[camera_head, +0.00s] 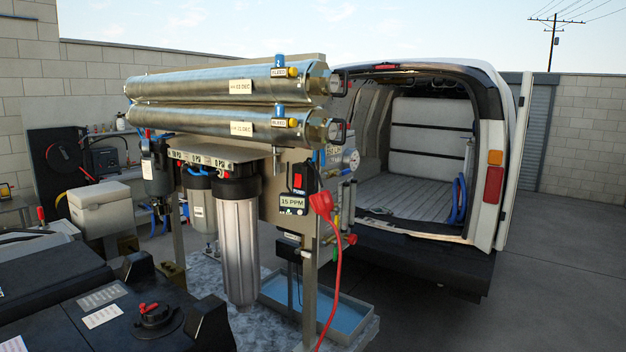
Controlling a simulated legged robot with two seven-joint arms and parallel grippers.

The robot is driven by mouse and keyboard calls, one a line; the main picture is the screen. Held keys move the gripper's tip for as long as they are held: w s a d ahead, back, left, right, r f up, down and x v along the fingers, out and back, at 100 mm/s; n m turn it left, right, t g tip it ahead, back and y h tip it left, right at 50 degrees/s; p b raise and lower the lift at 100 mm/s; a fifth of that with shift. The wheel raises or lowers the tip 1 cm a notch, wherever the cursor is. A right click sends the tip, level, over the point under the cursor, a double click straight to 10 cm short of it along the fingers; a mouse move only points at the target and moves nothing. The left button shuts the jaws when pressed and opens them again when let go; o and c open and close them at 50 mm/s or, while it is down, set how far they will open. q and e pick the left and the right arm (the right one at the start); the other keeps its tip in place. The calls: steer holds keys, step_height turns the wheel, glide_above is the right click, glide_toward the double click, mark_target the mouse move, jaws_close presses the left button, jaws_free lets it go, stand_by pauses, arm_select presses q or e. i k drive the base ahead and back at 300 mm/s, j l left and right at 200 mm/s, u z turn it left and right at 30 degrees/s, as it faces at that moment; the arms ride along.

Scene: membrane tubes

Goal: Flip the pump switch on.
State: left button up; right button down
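The pump switch (298,178) is a small black box with a red rocker, mounted on the grey panel of the membrane rig at right of centre. Whether the rocker is on or off cannot be told. A display reading 15 PPM (292,202) is just below it. A red plug (321,204) with a red cable hanging down is close to the right of the display. Neither of my grippers shows in the head view.
Two steel membrane tubes (215,82) lie across the rig above the switch. A clear filter housing (239,245) hangs left of it. A blue-lined tray (330,312) is below. A black case (60,290) fills the lower left. An open white van (430,150) stands behind.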

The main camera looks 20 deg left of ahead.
mark_target(299, 181)
steer(key=i+u, duration=0.2)
steer(key=i, duration=1.5)
